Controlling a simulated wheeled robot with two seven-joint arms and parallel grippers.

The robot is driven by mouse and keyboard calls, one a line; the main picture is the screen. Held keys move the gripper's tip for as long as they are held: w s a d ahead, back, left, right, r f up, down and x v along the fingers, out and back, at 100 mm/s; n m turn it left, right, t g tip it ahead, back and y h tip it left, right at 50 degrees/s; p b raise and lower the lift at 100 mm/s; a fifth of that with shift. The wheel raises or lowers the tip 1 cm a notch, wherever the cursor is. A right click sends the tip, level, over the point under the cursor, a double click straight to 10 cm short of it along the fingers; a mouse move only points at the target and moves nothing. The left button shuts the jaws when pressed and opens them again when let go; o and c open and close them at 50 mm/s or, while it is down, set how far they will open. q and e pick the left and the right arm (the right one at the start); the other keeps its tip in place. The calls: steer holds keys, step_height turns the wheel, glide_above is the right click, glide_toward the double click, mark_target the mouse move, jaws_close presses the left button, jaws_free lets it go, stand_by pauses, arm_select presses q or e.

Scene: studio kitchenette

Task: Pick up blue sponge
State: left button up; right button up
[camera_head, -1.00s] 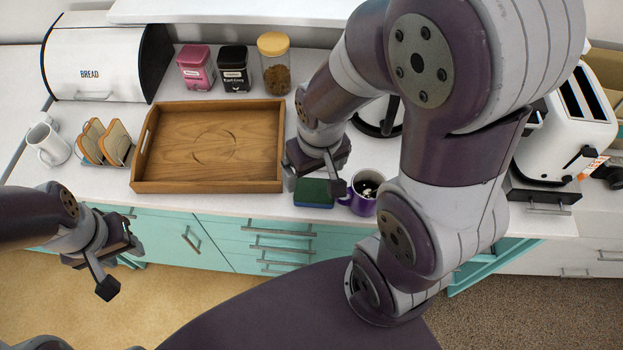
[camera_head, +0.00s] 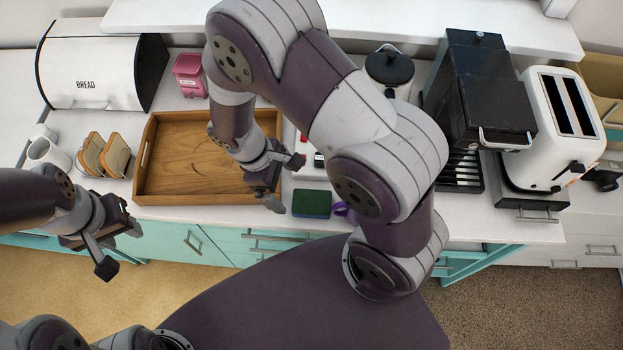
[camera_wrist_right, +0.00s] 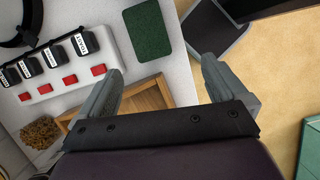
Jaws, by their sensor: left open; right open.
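The sponge (camera_head: 312,203) lies on the white counter near its front edge, right of the wooden tray. It shows a dark green top and a blue side. In the right wrist view the sponge's green face (camera_wrist_right: 148,31) is beyond the fingertips, between them and to the left. My right gripper (camera_head: 284,182) is open and empty above the tray's right edge, left of the sponge and apart from it. Its two fingers are spread in the right wrist view (camera_wrist_right: 160,65). My left gripper (camera_head: 118,250) is open and empty in front of the counter at the left.
A purple-handled mug (camera_head: 341,209), mostly hidden by my right arm, stands right beside the sponge. The wooden tray (camera_head: 150,190) is to the left. A power strip (camera_wrist_right: 60,88) with plugs lies behind the sponge. A toast rack (camera_head: 105,157) and toaster (camera_head: 550,130) stand further off.

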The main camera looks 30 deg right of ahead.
steer(key=w+d+n, duration=0.1)
steer(key=w, duration=0.2)
steer(key=p, duration=0.1)
glide_above(310, 201)
steer(key=a, duration=0.3)
steer(key=shift+n+h, duration=0.3)
steer(key=f, duration=0.5)
steer(key=shift+w+d+f, duration=0.15)
steer(key=shift+w+f, duration=0.1)
steer(key=shift+f, duration=0.05)
steer(key=d+f, duration=0.1)
steer(key=f+p, duration=0.1)
steer(key=f, duration=0.1)
steer(key=d+f, duration=0.1)
steer(key=f, duration=0.1)
steer(key=shift+d, duration=0.3)
steer(key=shift+s+f, duration=0.2)
steer(key=shift+s, duration=0.2)
steer(key=shift+w, duration=0.2)
steer(key=c, duration=1)
arm_select(q)
steer(key=shift+s+d+r+p, duration=0.1)
steer(key=shift+s+r+p, duration=0.05)
steer(key=shift+r, duration=0.55)
steer(key=shift+s+r+p, duration=0.1)
steer(key=shift+r+p, duration=0.05)
steer(key=shift+r, duration=0.5)
arm_select(e)
steer(key=shift+c, duration=0.7)
